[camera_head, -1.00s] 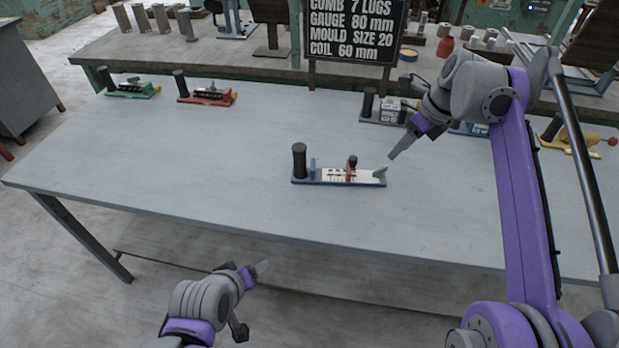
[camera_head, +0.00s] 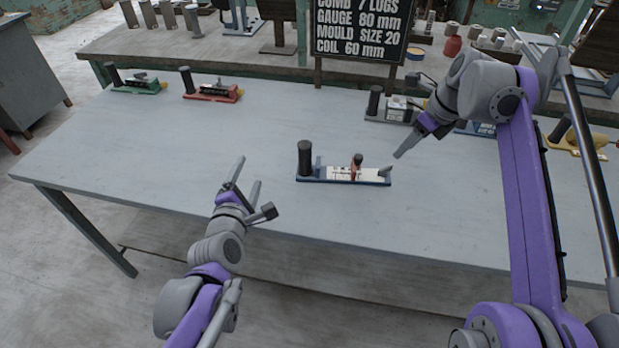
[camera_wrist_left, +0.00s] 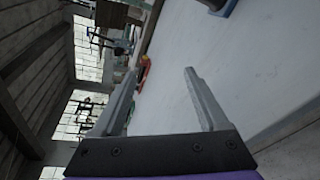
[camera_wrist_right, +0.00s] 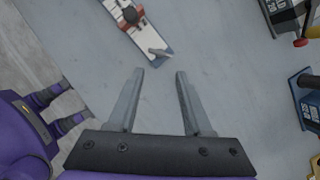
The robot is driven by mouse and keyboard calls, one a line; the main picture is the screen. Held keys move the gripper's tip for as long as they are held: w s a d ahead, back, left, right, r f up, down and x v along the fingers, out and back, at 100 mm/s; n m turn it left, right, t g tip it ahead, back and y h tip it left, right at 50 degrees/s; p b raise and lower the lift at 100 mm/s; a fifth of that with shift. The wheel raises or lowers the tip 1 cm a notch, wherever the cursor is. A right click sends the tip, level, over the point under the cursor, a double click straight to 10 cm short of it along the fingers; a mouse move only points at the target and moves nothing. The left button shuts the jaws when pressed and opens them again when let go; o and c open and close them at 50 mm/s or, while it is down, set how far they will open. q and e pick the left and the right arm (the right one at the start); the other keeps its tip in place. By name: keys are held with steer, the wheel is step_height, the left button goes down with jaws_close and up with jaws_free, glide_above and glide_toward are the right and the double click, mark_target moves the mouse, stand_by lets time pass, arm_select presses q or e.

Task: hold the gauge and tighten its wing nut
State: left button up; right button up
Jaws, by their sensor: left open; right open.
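The gauge (camera_head: 345,180) lies flat on the table, with a blue base, a white scale plate, an upright black handle (camera_head: 305,158) at its left end and a red slider with a dark knob (camera_head: 356,166). A grey wing-shaped piece (camera_head: 386,170), likely the wing nut, sits at its right end; it also shows in the right wrist view (camera_wrist_right: 160,52). My left gripper (camera_head: 246,176) is open and empty over the table's front part, left of the gauge. My right gripper (camera_head: 400,152) is open and empty, just right of and above the gauge's right end.
Other devices stand on the table (camera_head: 200,140): a green one (camera_head: 138,87), a red one (camera_head: 213,93), a grey one (camera_head: 396,107) and a yellow one (camera_head: 580,140). A dark sign (camera_head: 362,30) reads "GAUGE 80 mm". The table around the gauge is clear.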

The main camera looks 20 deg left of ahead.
mark_target(303, 148)
arm_select(q)
steer(key=w+d+n+y, duration=0.1)
steer(key=w+d+n, duration=0.1)
steer(key=d+n, duration=0.2)
steer(key=w+d+f+n+y, duration=0.1)
steer(key=w+d+n, duration=0.1)
steer(key=d+n, duration=0.2)
steer(key=w+d+f+n+t+y, duration=0.1)
steer(key=d+n, duration=0.3)
steer(key=n, duration=0.2)
steer(key=shift+w+d+f+n+y, duration=0.15)
steer(key=shift+w+n+y, duration=0.15)
steer(key=shift+w+y, duration=0.1)
steer(key=shift+d+f+n, duration=0.15)
steer(key=shift+f+n, duration=0.1)
steer(key=shift+n, duration=0.15)
steer(key=shift+w+f+y, duration=0.1)
steer(key=shift+w+y, duration=0.1)
steer(key=shift+y, duration=0.1)
steer(key=x, duration=1)
steer(key=shift+w+f, duration=0.1)
steer(key=shift+w, duration=0.05)
jaws_close()
arm_select(e)
steer(key=shift+o, duration=0.3)
